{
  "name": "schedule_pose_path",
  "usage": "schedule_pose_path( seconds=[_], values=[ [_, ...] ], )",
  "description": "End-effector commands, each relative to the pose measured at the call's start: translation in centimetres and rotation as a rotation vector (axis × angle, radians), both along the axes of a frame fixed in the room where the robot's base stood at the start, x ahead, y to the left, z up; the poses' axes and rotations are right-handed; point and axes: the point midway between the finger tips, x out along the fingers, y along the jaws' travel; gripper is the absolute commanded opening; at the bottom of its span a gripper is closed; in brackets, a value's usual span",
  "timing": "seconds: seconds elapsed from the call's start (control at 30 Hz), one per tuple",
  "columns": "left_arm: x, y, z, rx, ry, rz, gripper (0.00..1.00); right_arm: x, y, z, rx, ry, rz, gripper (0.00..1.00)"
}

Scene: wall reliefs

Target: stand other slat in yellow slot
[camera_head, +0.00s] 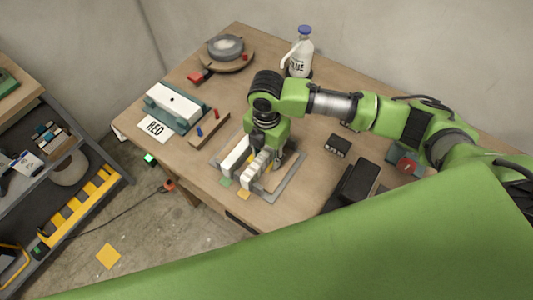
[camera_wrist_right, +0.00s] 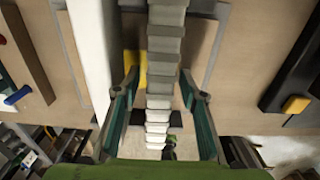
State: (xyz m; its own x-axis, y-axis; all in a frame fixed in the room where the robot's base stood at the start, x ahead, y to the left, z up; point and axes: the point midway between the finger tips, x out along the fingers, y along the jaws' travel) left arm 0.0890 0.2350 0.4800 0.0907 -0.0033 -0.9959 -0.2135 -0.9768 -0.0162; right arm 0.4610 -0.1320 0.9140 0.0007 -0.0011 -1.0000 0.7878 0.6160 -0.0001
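A grey frame (camera_head: 290,187) lies on the table with a green marker (camera_head: 226,182) and a yellow marker (camera_head: 244,194) at its near side. A smooth white slat (camera_head: 235,154) stands in the frame by the green marker. A ridged pale slat (camera_head: 256,166) is beside it, its near end by the yellow marker; whether it is fully seated I cannot tell. My right gripper (camera_wrist_right: 160,75) is over the ridged slat (camera_wrist_right: 165,45), one finger each side, with a gap visible at the left finger. The yellow marker (camera_wrist_right: 135,65) shows partly behind. My left gripper is not in view.
A bottle (camera_head: 300,55) and round turntable (camera_head: 228,60) stand behind. Black items (camera_head: 358,183) lie to the right.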

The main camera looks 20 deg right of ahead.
Motion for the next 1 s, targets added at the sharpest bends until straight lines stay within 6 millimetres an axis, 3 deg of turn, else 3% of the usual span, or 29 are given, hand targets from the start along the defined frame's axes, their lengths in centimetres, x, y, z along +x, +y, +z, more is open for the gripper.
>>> schedule_pose_path(
  seconds=[0.17,0.6,0.8,1.0],
  values=[
    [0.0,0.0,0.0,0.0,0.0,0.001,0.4,0.2,0.0,2.0,0.002,-0.004,-0.001,0.39],
    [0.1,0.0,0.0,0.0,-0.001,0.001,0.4,0.1,0.0,10.5,0.002,-0.005,0.0,0.39],
    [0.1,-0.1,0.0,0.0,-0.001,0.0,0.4,0.0,0.0,11.9,0.001,-0.002,0.0,0.39],
    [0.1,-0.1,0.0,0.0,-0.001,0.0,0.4,0.0,0.0,12.0,0.001,-0.001,0.0,0.39]
  ],
)
